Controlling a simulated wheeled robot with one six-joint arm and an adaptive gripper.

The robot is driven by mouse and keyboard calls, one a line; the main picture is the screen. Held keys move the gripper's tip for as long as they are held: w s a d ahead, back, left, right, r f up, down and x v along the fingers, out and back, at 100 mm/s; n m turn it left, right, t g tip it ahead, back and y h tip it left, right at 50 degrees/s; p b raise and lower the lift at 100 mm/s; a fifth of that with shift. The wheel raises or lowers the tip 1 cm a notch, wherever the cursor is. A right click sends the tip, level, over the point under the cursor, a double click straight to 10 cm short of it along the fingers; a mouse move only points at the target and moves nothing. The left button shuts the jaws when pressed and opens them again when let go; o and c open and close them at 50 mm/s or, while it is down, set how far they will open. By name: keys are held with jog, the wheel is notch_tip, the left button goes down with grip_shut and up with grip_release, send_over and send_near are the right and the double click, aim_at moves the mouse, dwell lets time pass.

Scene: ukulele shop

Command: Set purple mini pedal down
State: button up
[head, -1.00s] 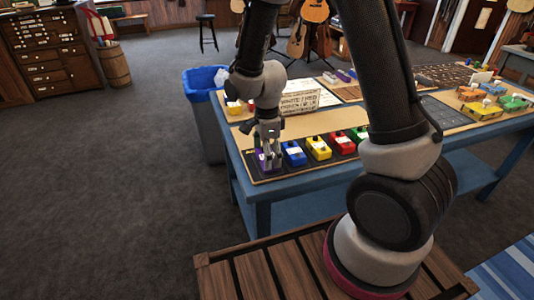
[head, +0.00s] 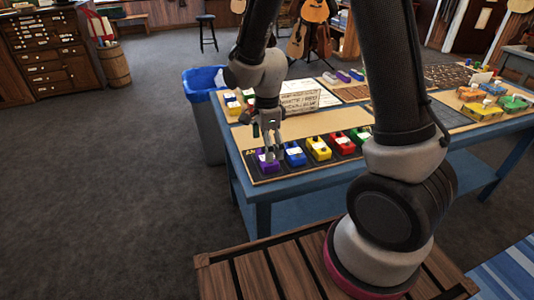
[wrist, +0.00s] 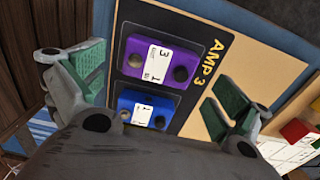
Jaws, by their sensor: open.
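The purple mini pedal (head: 268,161) rests on the black strip at the left front corner of the workbench, left of a blue pedal (head: 295,154). In the wrist view the purple pedal (wrist: 158,60) lies in an outlined slot beside the yellow "AMP 3" lettering, with a white label on its top. My gripper (head: 270,150) is just above the purple pedal. In the wrist view its green-padded fingers (wrist: 158,90) are spread wide, with nothing between them touching. The blue pedal (wrist: 147,108) shows below the purple one there.
Yellow (head: 318,148), red (head: 342,142) and green pedals continue the row to the right. A white sign (head: 299,102) stands behind. A grey bin with a blue liner (head: 205,84) is left of the workbench (head: 310,178).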

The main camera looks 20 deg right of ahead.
notch_tip(320, 180, up, 9)
jog(key=s+d+r+n+t, duration=0.2)
jog(key=s+d+r+n, duration=0.5)
jog(key=s+n, duration=0.2)
jog(key=s+d+r+n+t, duration=0.2)
jog(key=s+d+r+n, duration=0.5)
jog(key=s+d+n, duration=0.1)
jog(key=shift+s+r+n, duration=0.4)
jog(key=shift+s+n, duration=0.1)
jog(key=shift+s, duration=0.55)
